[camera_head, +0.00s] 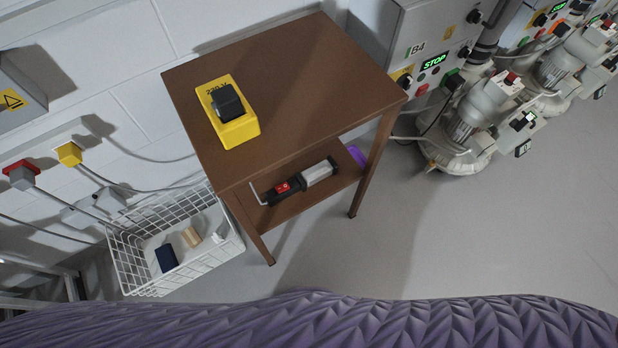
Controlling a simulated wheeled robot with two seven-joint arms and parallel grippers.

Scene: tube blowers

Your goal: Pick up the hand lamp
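The hand lamp (303,182) lies on the lower shelf of a brown wooden table (290,70). It has a long pale lens at its right end, a black body, a red part with small marks and a thin light hook or bar at its left end. The tabletop sits above it, and the shelf is open on the side facing me. Neither of my grippers is in view.
A yellow 230 V box (240,132) with a black plug stands on the tabletop. A purple object (356,155) is partly hidden behind the shelf's right end. A white wire basket (140,283) stands left. Blower machines (465,125) stand right. Floor in front is clear.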

